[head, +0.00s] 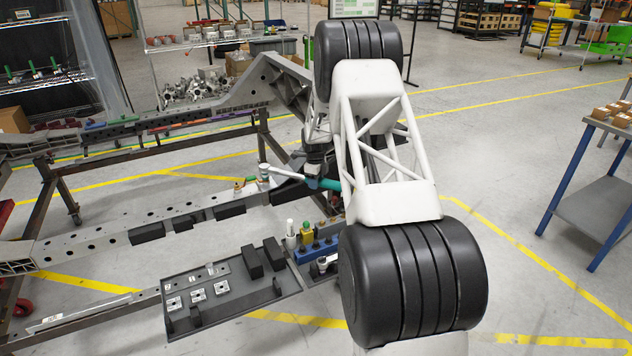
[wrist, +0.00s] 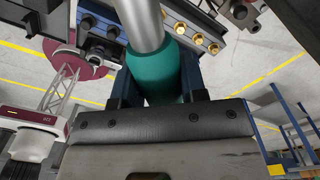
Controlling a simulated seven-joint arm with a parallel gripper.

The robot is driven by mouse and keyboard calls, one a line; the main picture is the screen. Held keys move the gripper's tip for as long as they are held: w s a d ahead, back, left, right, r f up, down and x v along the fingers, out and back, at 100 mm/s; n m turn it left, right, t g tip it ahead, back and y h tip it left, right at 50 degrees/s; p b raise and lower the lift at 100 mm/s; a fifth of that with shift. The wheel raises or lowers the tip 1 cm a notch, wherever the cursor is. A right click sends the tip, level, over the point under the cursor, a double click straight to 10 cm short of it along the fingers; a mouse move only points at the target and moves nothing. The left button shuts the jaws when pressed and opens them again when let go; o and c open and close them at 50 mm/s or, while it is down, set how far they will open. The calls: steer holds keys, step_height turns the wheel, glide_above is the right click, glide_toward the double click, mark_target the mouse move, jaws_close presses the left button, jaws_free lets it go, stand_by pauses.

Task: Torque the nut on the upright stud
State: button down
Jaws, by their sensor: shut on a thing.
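A torque wrench shows in the head view with a pale shaft (head: 287,173) and a teal grip (head: 329,184). My gripper (head: 314,183) is shut on the teal grip. In the wrist view, the two blue fingers of my gripper (wrist: 156,84) stand on either side of the teal grip (wrist: 153,60), and the silver shaft (wrist: 140,20) runs up out of the frame. The wrench head (head: 264,172) is at the chassis rail, left of my gripper. The nut and stud cannot be made out there; the wrench head may cover them.
The chassis rail (head: 100,240) runs across the left, with black blocks (head: 147,233) on its side. A grey tray (head: 262,304) with parts and a blue socket holder (head: 316,250) stand in front. Brass-coloured fittings (wrist: 196,39) lie close to the grip in the wrist view.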

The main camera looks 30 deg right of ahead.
steer(key=shift+s+a+m, duration=0.3)
steer(key=shift+s+a, duration=0.15)
steer(key=shift+a, duration=0.15)
stand_by(0.6)
steer(key=shift+r, duration=1.2)
stand_by(1.3)
